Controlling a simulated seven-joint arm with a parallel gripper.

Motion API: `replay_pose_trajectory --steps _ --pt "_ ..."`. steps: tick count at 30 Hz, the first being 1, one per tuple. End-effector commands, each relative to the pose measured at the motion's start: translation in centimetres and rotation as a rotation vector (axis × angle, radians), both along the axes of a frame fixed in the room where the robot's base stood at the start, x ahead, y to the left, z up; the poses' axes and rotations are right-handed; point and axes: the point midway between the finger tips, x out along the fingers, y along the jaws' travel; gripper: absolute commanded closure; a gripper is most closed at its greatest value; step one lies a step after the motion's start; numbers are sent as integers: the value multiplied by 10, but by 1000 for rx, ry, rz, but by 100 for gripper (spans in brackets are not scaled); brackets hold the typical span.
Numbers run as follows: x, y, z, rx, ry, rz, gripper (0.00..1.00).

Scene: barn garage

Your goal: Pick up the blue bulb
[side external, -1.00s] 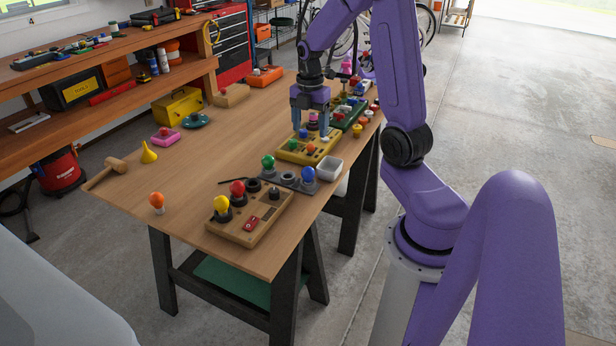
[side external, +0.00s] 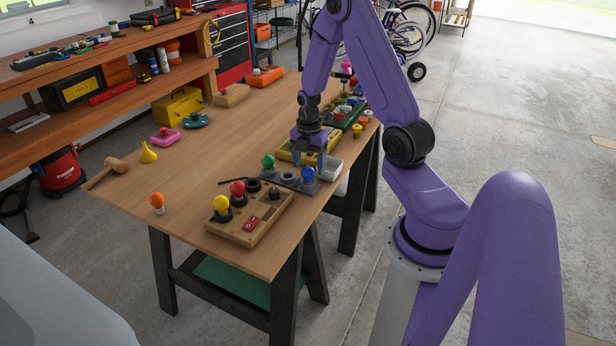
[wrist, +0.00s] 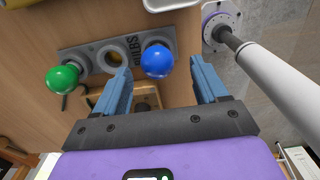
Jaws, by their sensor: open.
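The blue bulb (side external: 308,174) stands in a dark grey rack (side external: 291,181) near the right edge of the table. The green bulb (side external: 268,162) stands at the rack's other end, with an empty socket (side external: 288,177) between them. My gripper (side external: 309,163) is just above the blue bulb, jaws apart and empty. In the wrist view, the blue bulb (wrist: 157,61) shows ahead of my open gripper (wrist: 160,75), between the finger lines but nearer the left finger. The green bulb (wrist: 62,78) lies outside the left finger.
A wooden box (side external: 250,216) with a yellow bulb (side external: 221,204) and a red bulb (side external: 237,188) is in front of the rack. A white tray (side external: 333,168) sits close behind it. An orange bulb (side external: 157,201) stands at left.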

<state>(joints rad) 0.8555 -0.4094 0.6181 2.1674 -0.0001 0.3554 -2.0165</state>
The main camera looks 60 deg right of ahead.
Motion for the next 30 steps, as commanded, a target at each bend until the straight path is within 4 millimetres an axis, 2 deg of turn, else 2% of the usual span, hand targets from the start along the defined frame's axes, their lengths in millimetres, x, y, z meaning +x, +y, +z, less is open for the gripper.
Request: replay_pose_trajectory --steps 3,9,19,24,25,30 --pt "2 0 -16 2 4 0 28" --pt "3 0 -36 1 2 0 28" --pt "4 -1 -40 0 0 0 28" --pt "3 -1 -40 0 0 0 83" --pt "3 -1 -40 0 0 0 86" --pt "3 -1 -40 0 0 0 86"
